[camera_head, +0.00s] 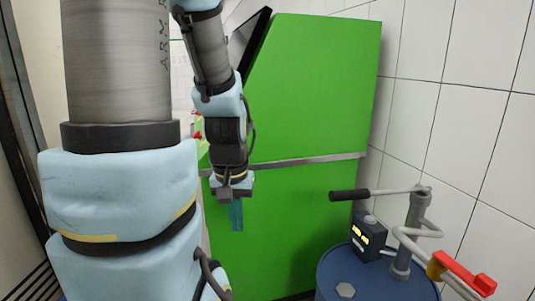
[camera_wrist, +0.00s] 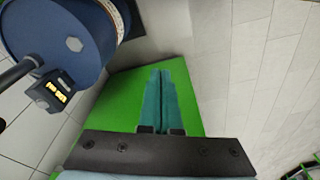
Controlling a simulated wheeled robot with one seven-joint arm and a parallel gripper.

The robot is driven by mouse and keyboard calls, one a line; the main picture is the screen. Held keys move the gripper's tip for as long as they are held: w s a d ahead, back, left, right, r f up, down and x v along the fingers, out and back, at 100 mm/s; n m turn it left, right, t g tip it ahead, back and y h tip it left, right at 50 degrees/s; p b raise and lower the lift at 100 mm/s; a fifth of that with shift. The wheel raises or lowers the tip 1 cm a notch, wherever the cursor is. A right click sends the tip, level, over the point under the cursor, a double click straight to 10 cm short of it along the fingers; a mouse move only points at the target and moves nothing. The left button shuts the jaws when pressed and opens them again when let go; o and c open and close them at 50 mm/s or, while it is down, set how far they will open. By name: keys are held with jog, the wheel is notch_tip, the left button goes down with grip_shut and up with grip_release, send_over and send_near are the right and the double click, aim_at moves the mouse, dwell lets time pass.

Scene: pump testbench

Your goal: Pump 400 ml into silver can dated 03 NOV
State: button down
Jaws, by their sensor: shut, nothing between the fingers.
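My gripper (camera_head: 236,216) hangs down in front of a green cabinet, left of the pump, with its teal fingers together and nothing between them. Its fingers also show in the wrist view (camera_wrist: 161,88). A blue drum (camera_head: 378,288) stands at the lower right. On it is a grey hand pump (camera_head: 412,225) with a black-handled crank (camera_head: 350,196) and a spout with a red nozzle lever (camera_head: 463,272). A dark meter (camera_head: 367,235) with a lit yellow display is beside the pump; its digits are too small to read surely. The drum (camera_wrist: 62,35) and meter (camera_wrist: 53,92) also show in the wrist view. No silver can is visible.
The large green cabinet (camera_head: 310,95) with a grey horizontal strip stands behind my gripper. A white tiled wall (camera_head: 455,110) bounds the right side. Tiled floor (camera_wrist: 240,60) beside the drum looks clear in the wrist view.

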notch_tip(320, 180, up, 22)
jog(key=f+n+y+p, duration=0.15)
jog(key=n+p, duration=0.25)
jog(key=p, duration=0.5)
send_over(348, 191)
jog(key=s+d, duration=0.3)
jog(key=r, duration=0.1)
jog(key=shift+w+y, duration=0.25)
jog(key=shift+a+f, duration=0.1)
jog(key=shift+f, duration=0.05)
jog(key=p+x, duration=0.5)
jog(key=x, duration=0.8)
jog(key=shift+w+f, duration=0.25)
jog(key=shift+f, duration=0.15)
jog(key=shift+a+f, duration=0.1)
